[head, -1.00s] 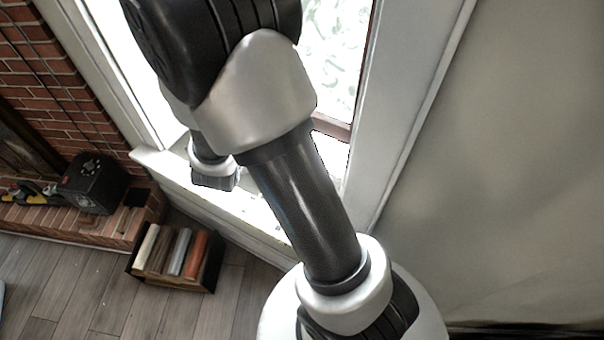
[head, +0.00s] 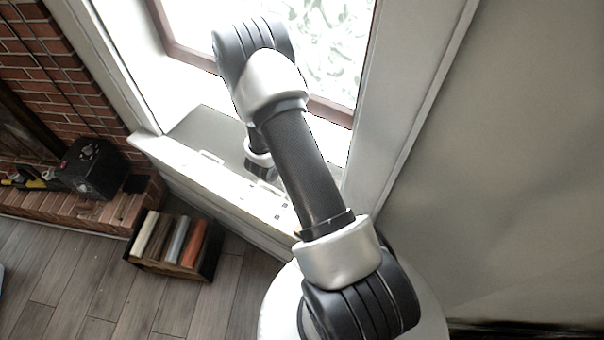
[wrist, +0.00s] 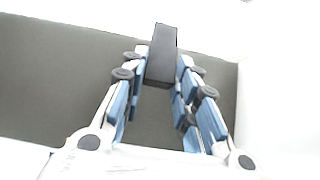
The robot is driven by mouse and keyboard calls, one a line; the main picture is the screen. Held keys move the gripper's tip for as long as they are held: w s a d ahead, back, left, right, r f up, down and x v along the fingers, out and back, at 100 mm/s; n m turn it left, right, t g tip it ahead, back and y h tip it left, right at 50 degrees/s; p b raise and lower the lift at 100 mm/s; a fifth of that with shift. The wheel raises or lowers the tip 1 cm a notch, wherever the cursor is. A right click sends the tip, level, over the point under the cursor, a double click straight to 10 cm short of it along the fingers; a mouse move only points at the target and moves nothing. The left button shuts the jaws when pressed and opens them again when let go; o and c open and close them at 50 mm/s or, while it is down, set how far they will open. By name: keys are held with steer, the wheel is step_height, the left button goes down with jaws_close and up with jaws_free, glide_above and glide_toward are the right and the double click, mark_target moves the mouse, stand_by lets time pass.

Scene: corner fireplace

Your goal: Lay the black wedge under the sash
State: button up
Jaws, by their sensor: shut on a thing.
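The black wedge (wrist: 162,55) is held between the fingertips of my gripper (wrist: 162,75) in the wrist view, its far end sticking out past the tips. My gripper is shut on it. In the head view my forearm hides the wedge and most of the gripper over the sill. The window sash (head: 330,110) has a brown lower rail at the back of the white sill (head: 215,180). I cannot tell how far the wedge is from the sash.
A grey area (head: 205,128) lies on the sill left of my wrist. A crate of rolled items (head: 165,262) stands on the floor below. A black box (head: 92,170) sits on the brick hearth at left. A wall (head: 510,170) closes off the right.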

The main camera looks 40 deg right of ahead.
steer(key=shift+f+b, duration=0.95)
steer(key=shift+f, duration=2.95)
steer(key=shift+f, duration=0.25)
steer(key=o, duration=1.1)
steer(key=shift+r, duration=0.1)
steer(key=shift+c, duration=0.2)
